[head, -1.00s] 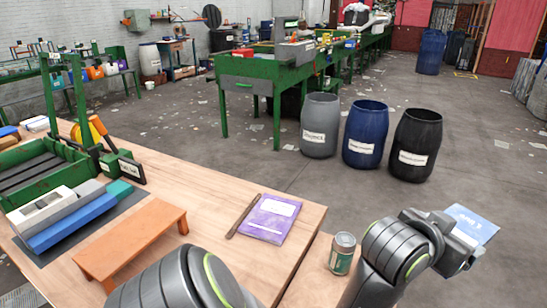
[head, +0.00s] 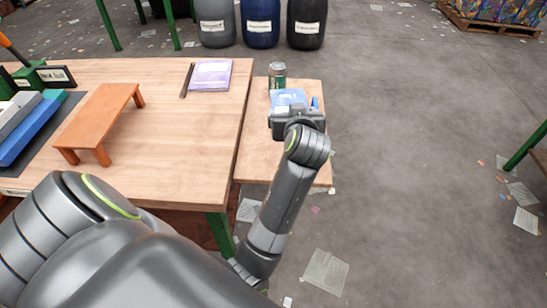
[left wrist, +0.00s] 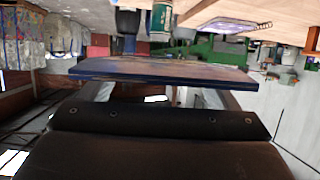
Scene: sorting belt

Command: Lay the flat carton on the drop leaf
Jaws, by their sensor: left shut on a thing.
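My left gripper (head: 296,112) is shut on the flat carton, a thin blue piece (head: 288,96) with light print. The carton is over the drop leaf (head: 258,152), the pale wooden panel at the right side of the table, just in front of the can. In the left wrist view, which is upside down, the carton (left wrist: 160,70) shows edge-on and roughly level between the jaws. I cannot tell whether it touches the leaf. The wrist and jaws hide part of it. My right gripper is not in view.
A green can (head: 277,76) stands at the leaf's far end, close to the carton. The near part of the leaf is bare. On the table (head: 190,140) are a purple book (head: 211,75), a dark stick (head: 187,80) and an orange stand (head: 98,118). Open floor lies to the right.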

